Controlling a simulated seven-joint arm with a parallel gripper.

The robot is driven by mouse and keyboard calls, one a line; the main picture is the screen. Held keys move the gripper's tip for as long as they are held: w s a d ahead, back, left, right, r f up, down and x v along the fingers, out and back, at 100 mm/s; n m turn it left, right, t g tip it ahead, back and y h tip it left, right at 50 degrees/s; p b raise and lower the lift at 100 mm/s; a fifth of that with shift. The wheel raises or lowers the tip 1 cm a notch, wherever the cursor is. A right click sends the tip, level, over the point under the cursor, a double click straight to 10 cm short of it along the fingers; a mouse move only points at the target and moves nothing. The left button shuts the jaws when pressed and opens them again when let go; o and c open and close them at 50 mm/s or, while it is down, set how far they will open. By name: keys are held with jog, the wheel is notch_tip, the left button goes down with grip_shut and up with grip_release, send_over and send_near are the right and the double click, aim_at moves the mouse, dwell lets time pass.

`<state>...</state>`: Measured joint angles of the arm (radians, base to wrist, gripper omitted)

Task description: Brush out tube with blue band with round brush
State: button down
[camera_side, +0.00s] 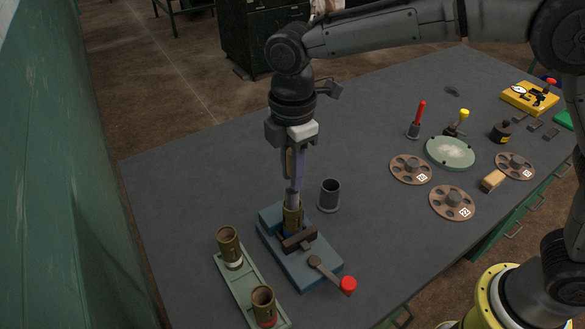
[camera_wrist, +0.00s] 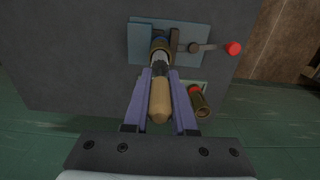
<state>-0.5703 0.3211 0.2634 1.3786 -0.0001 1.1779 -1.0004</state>
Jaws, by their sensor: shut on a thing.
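My gripper (camera_side: 295,178) points down over the blue clamp block (camera_side: 325,265). Its purple fingers (camera_wrist: 160,82) are shut on the round brush, whose wooden handle (camera_wrist: 160,102) lies between them. The grey brush head (camera_side: 292,198) is at the mouth of a brass tube (camera_side: 293,216), its lower part hidden, apparently inside. This tube stands upright in the clamp; a dark blue patch shows low on it, partly hidden by the jaw. The tube mouth also shows in the wrist view (camera_wrist: 160,45). How deep the brush reaches cannot be told.
A green rack (camera_side: 228,275) at front left holds a white-banded tube (camera_side: 228,245) and a red-banded tube (camera_side: 263,301). A dark grey cup (camera_side: 329,194) stands right behind the clamp. The clamp's red-knobbed lever (camera_side: 347,284) sticks out right. Discs and a green dish (camera_side: 450,152) lie farther right.

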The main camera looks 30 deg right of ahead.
aim_at(294, 200)
jog(key=shift+f, duration=3.05)
jog(key=shift+s+d+f, duration=0.1)
jog(key=shift+f, duration=0.65)
jog(key=shift+s+d+r, duration=0.1)
jog(key=shift+r, duration=1.55)
